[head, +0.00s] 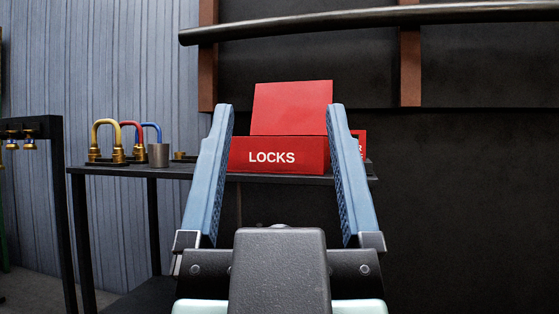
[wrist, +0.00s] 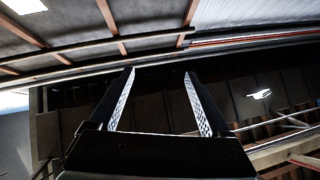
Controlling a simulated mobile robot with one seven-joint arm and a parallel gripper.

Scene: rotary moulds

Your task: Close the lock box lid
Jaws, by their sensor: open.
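The red lock box (head: 238,158), marked LOCKS in white, stands on a dark shelf table in the head view. Its red lid (head: 292,108) stands raised above the box body. My gripper (head: 281,118) is open and empty in front of the box, with one blue finger on each side of it in the picture. The fingers hide parts of the box's sides. The wrist view also shows my open gripper (wrist: 160,72), with nothing between the fingers. The box does not show there.
Another red item (head: 359,137) shows partly behind the right finger. A dark pipe (head: 350,20) runs above.

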